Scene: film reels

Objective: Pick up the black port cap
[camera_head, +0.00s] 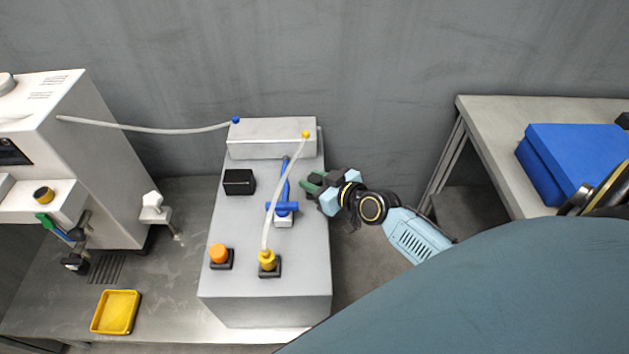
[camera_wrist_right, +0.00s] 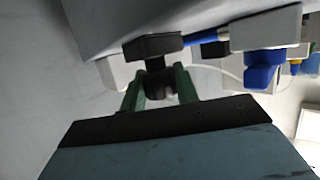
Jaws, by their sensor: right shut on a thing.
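The black port cap (camera_wrist_right: 158,84) sits between the two green fingers of my right gripper (camera_wrist_right: 160,92) in the right wrist view. The gripper is shut on it. A wider black piece (camera_wrist_right: 152,46) is just above the cap, against the grey housing; I cannot tell whether the cap is apart from it. In the head view my right gripper (camera_head: 313,188) is at the right side of the grey box (camera_head: 230,285), close to the blue valve (camera_head: 284,207). The cap is not clear there. My left gripper is not in view.
The box carries a black block (camera_head: 238,182), an orange knob (camera_head: 219,255) and a yellow fitting (camera_head: 267,260) with a pale hose. A white machine (camera_head: 110,160) and a yellow tray (camera_head: 116,312) are at left. A blue case (camera_head: 575,155) lies on the right table.

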